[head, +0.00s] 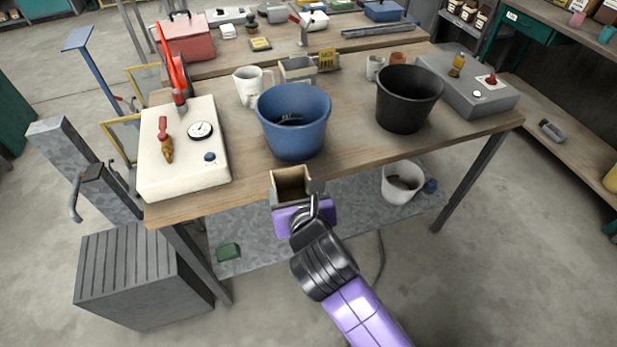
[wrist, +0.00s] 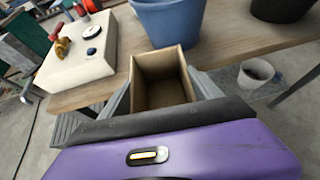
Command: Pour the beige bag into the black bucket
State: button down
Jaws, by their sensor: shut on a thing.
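The beige bag (head: 291,184) is a box-shaped, open-topped container, held in front of the table's near edge. In the wrist view the bag (wrist: 160,82) sits between the two grey fingers with its opening in sight; I cannot tell what is inside. My gripper (head: 294,199) is shut on it. The black bucket (head: 407,100) stands upright on the right part of the table, beyond and to the right of my gripper. Only its lower part shows at the top of the wrist view (wrist: 281,9).
A blue bucket (head: 293,125) stands on the table just beyond the bag, left of the black bucket. A cream box with a gauge (head: 190,178) is at left, a grey box (head: 485,98) at right. A white bucket (head: 399,185) is below the table (head: 350,140).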

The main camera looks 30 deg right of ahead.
aim_at(407, 94)
jog(key=z, duration=1.5)
jog(key=k+j, duration=0.1)
jog(key=j, duration=0.35)
jog(key=k+j, duration=0.15)
jog(key=j, duration=0.3)
jog(key=k+j, duration=0.1)
jog(key=j, duration=0.35)
